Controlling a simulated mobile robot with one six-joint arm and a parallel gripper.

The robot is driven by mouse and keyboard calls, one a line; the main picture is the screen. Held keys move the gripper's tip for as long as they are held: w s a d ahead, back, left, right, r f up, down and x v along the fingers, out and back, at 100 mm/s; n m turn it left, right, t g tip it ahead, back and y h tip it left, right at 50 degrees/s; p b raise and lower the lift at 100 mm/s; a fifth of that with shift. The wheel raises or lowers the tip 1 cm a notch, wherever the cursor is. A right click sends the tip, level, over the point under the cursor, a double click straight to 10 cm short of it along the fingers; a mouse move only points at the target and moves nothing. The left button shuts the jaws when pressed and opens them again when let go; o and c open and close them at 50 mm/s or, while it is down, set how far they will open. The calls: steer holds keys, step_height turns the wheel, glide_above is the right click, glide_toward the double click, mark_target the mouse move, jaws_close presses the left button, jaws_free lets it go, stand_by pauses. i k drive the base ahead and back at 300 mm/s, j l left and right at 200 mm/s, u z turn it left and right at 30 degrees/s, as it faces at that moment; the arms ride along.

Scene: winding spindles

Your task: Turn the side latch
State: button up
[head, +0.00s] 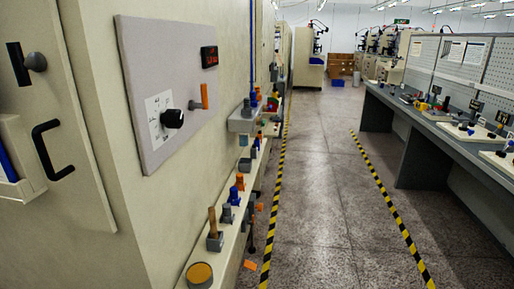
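An upright orange lever (204,96) on a grey stem stands out from the grey panel on the cabinet. I cannot tell for certain which of these is the side latch. My gripper is not in view, and nothing is touching the knob, handle or lever.
The grey panel (165,65) also carries a black dial (172,118) and a red display (209,56). A ledge (228,262) with several small controls runs along the machine. The floor aisle (325,190) between striped lines is clear. A workbench (455,130) stands right.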

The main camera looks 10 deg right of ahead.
mark_target(19, 65)
steer(key=u, duration=1.55)
steer(key=i+j+u, duration=0.3)
steer(key=k, duration=0.1)
